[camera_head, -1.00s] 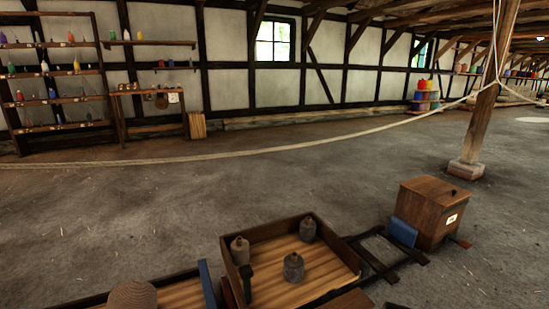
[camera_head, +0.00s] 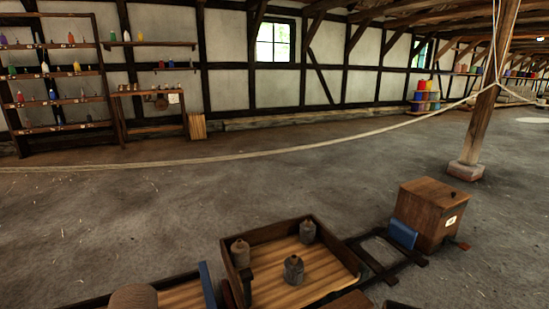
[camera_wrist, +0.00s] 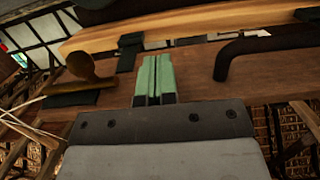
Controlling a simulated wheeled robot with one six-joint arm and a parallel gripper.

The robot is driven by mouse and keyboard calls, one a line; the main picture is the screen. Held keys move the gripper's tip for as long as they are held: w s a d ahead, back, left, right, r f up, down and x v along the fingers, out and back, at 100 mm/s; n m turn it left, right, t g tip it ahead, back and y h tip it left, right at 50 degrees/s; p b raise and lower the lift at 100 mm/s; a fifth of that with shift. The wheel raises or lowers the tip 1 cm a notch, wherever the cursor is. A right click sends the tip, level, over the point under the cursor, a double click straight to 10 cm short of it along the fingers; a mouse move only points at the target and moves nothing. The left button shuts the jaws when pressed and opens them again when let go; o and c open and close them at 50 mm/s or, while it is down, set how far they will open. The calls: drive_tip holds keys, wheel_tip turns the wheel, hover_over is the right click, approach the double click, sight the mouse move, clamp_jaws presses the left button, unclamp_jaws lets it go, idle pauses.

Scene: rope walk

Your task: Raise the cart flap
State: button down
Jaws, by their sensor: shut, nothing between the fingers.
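In the wrist view a brown wooden board (camera_wrist: 203,72) crosses the picture; it looks like part of the cart, perhaps the flap, but I cannot tell for sure. A black bar handle (camera_wrist: 262,46) is on its right part. A black strap fitting (camera_wrist: 130,52) is at its upper edge. My gripper (camera_wrist: 155,60) is shut and empty, its green fingers in front of the board, left of the handle; contact cannot be told. In the head view the cart's wooden tray (camera_head: 262,236) is at bottom centre with three grey weights (camera_head: 293,270). My gripper does not show there.
A brass-coloured knob (camera_wrist: 86,74) is left of my fingers. A wooden box (camera_head: 428,205) with a blue panel (camera_head: 403,233) stands right of the tray. A rope (camera_head: 250,154) spans the room to a post (camera_head: 478,130). The floor behind the cart is clear.

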drive_tip(key=shift+r+p, duration=0.6)
drive_tip(key=shift+r, duration=0.4)
drive_tip(key=shift+w, duration=0.1)
